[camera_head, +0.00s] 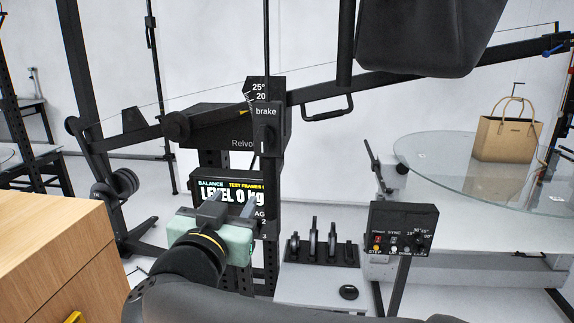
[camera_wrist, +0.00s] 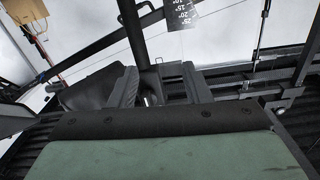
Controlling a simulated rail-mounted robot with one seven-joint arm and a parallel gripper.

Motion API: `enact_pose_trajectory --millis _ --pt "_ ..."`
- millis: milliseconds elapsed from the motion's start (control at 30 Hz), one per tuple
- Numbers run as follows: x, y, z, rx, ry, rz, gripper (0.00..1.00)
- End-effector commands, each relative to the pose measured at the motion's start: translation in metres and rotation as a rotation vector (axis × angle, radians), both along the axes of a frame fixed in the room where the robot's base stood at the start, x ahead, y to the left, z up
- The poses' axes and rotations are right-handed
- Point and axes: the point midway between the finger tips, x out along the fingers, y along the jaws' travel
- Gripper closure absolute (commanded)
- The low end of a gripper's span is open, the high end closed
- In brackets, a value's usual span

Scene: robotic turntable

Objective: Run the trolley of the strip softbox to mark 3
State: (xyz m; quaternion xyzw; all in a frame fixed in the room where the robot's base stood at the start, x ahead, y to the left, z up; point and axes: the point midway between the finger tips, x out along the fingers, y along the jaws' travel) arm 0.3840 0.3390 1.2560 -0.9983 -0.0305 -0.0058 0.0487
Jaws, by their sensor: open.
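My gripper (camera_head: 232,203) has a pale green body and two grey fingers. In the head view it stands in front of the balance display, left of centre. Its fingers are apart, with nothing seen held between them. In the wrist view the gripper (camera_wrist: 160,86) reaches toward a dark post (camera_wrist: 137,38) seen beyond and between the fingers; I cannot tell whether it touches anything. A large dark hood-like body (camera_head: 425,35) hangs at the top right; I cannot tell whether it is the strip softbox. I cannot make out a trolley or mark 3.
A crane boom (camera_head: 400,82) with a brake post (camera_head: 266,130) crosses the scene. A balance display (camera_head: 228,188) stands behind my gripper. A glass turntable (camera_head: 440,165) carries a tan bag (camera_head: 507,138). A control box (camera_head: 403,228) stands front right; a wooden cabinet (camera_head: 50,240) stands left.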

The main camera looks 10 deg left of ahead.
Motion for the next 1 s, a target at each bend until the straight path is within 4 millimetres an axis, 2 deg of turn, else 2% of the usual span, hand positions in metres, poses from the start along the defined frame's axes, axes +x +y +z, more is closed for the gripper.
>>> enact_pose_trajectory --millis 33,133,233,333,467,1000 --pt "-0.016 0.001 0.007 -0.022 0.0 -0.045 0.56" --pt "-0.038 -0.005 0.012 -0.066 0.007 -0.127 0.56" --pt "-0.048 -0.009 0.012 -0.093 0.017 -0.17 0.56" --pt "-0.045 -0.012 0.013 -0.1 0.02 -0.184 0.56" --pt "-0.027 -0.014 0.013 -0.1 0.019 -0.186 0.56" --pt "0.088 -0.028 0.013 -0.098 0.018 -0.183 0.56"
